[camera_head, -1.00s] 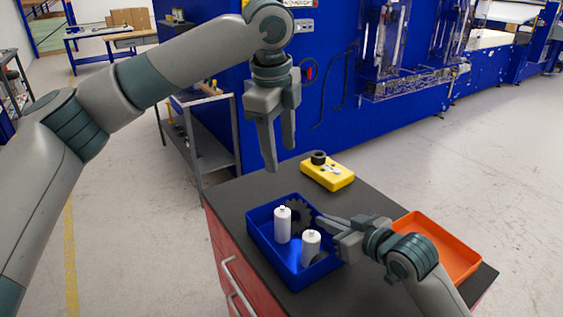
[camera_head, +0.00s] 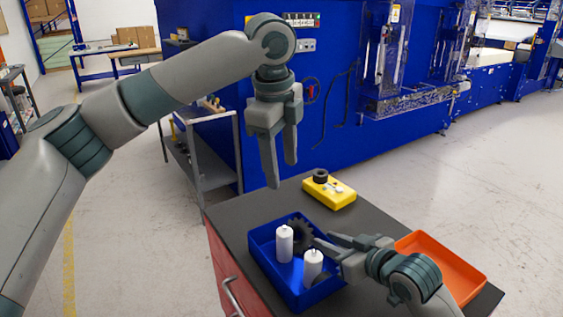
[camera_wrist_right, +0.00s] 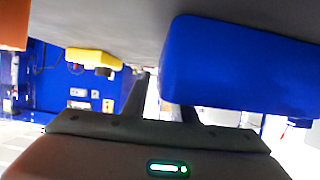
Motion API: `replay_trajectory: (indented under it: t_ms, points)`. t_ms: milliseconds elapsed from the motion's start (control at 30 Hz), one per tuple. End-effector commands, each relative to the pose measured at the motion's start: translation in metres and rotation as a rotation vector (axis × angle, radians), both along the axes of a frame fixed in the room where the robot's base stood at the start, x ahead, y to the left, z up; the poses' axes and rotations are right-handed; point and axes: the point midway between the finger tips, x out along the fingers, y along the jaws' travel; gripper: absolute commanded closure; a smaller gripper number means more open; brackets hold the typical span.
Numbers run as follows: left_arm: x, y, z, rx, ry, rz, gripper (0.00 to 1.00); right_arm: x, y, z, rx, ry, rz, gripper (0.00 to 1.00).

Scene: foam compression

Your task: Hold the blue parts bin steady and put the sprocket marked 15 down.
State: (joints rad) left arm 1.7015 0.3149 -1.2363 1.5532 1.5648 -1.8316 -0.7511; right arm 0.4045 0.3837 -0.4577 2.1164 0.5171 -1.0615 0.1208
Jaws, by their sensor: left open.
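The blue parts bin (camera_head: 262,257) stands on the dark top of a red cabinet. A dark toothed sprocket (camera_head: 299,236) is inside it, behind two white cylinders; I cannot read its marking. My left gripper (camera_head: 282,173) is open and empty, pointing down above and behind the bin. My right gripper (camera_head: 322,239) reaches in from the right at the bin's right wall, its fingers apart. In the right wrist view the bin (camera_wrist_right: 235,65) covers the tip of one finger, while the other finger shows beside it. I cannot tell whether either finger touches the wall.
The white cylinders (camera_head: 284,243) stand upright in the bin. An orange tray (camera_head: 445,262) lies to the right, partly behind my right arm. A yellow block (camera_head: 330,194) with a dark ring on top stands behind the bin. Dark cabinet top (camera_head: 375,215) is free between them.

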Motion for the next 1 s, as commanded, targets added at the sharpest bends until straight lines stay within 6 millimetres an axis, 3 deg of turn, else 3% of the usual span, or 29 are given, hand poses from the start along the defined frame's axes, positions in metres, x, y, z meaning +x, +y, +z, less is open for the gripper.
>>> replay_trajectory:
  t_ms: [267,800,1000]
  points:
    - [0.000,0.000,0.000,0.000,0.000,0.000,0.48,-0.010,-0.009,0.005,-0.001,0.000,-0.002,0.75]
    - [0.000,0.000,0.000,0.000,0.000,0.000,0.48,-0.075,-0.055,0.038,-0.002,-0.001,0.000,0.75]
    - [0.000,0.000,0.000,0.000,0.000,0.000,0.48,-0.088,-0.064,0.044,-0.001,0.001,0.000,0.75]
